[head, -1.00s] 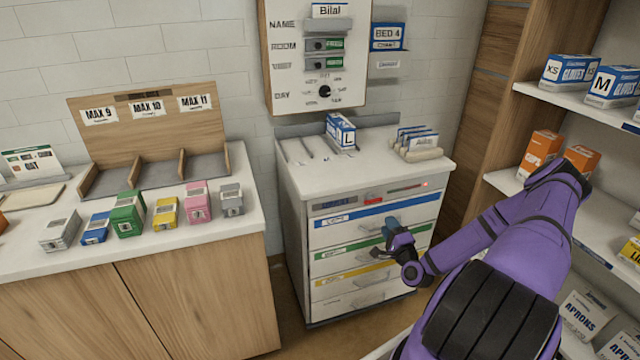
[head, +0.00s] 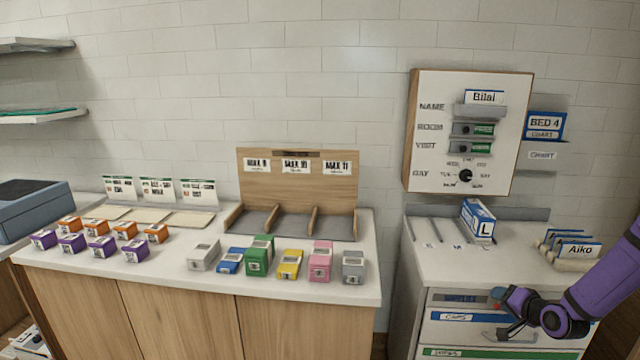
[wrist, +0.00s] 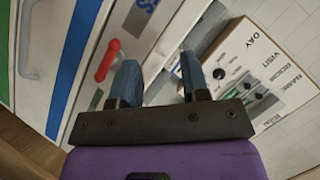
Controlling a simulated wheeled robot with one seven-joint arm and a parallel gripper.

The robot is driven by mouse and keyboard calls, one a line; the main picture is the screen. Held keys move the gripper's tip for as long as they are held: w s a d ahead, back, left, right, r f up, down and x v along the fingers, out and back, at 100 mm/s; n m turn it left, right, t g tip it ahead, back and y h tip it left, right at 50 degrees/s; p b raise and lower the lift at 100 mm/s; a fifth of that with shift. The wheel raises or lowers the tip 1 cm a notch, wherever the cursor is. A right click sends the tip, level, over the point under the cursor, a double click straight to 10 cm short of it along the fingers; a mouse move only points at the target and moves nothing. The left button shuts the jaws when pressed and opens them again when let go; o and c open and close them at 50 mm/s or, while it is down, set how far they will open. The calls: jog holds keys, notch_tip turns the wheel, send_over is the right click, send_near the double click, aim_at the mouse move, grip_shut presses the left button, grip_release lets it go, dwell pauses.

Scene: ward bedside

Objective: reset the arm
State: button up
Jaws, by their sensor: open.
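My purple arm reaches in from the right edge of the head view. My gripper (head: 506,312) is in front of the upper drawers of the white drawer cabinet (head: 408,290). In the wrist view its two blue-grey fingers (wrist: 158,82) stand apart with nothing between them. The cabinet front, with blue and green drawer stripes and a red part (wrist: 107,60), shows beyond the fingers. Whether a finger touches the cabinet cannot be told.
A glove box marked L (head: 478,222) and a card rack marked Aiko (head: 572,262) stand on the cabinet. The wall board (head: 440,130) hangs above. Several small boxes, such as a green one (head: 259,258), line the counter (head: 350,290) at left, before a three-bay wooden organiser (head: 262,185).

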jog(key=s+a+r+n+g+h, duration=0.15)
jog(key=a+r, duration=0.25)
jog(key=r, duration=0.5)
jog(key=s+a+r+n+g+h, duration=0.1)
jog(key=s+a+r+n+g, duration=0.3)
jog(key=r, duration=0.6)
jog(key=s+a+r+n+h, duration=0.1)
jog(key=s+a+r+h, duration=0.1)
jog(key=a+r, duration=0.5)
jog(key=s+a+r+y, duration=0.1)
jog(key=s+a+r, duration=0.2)
jog(key=s, duration=0.5)
jog(key=s+a+r+n+g+y, duration=0.1)
jog(key=s+a+r, duration=0.3)
jog(key=s, duration=0.4)
jog(key=s+a+r+n+g+y, duration=0.1)
jog(key=s+a+r, duration=0.2)
jog(key=s+r, duration=0.3)
jog(key=shift+s+a, duration=0.4)
jog(key=shift+s, duration=0.55)
jog(key=shift+n, duration=0.25)
